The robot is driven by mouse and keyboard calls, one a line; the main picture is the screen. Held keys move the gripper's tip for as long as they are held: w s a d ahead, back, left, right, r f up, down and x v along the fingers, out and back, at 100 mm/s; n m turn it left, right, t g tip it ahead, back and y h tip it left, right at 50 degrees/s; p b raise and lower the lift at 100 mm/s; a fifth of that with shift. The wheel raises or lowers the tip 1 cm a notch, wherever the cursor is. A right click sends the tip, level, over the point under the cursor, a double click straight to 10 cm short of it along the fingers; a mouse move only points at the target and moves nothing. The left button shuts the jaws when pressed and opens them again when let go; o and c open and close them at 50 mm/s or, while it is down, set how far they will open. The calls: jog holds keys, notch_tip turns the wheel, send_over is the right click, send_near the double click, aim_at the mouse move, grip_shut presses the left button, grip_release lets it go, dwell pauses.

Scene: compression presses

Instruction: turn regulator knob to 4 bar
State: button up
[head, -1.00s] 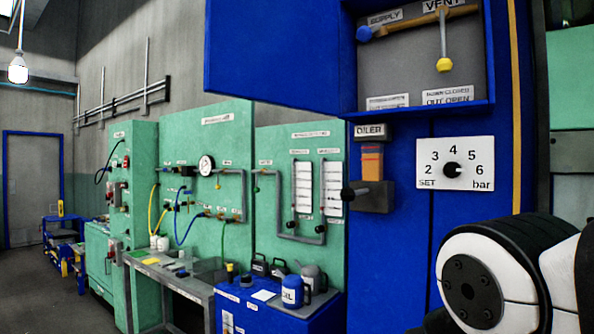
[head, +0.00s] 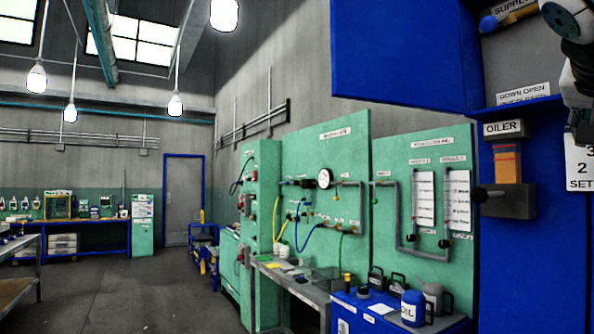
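The white regulator dial plate (head: 578,180) is cut off at the right edge of the head view. Part of my arm, dark and white, reaches in at the upper right corner. A dark end piece, seemingly my gripper (head: 579,115), hangs over the top of the plate. Its fingers cannot be made out, nor whether it touches anything.
The blue cabinet (head: 400,50) stands left of the arm, with the oiler (head: 508,180) below it. A blue bench (head: 350,315) with an oil can (head: 413,308) is lower down. Green panels (head: 340,150) stand further back. Open floor (head: 140,295) lies at the left.

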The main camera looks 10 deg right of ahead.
jog(key=p+x, duration=0.1)
jog(key=x, duration=0.9)
jog(key=shift+w+d, duration=0.2)
jog(key=shift+d, duration=0.1)
jog(key=shift+f, duration=0.15)
grip_shut()
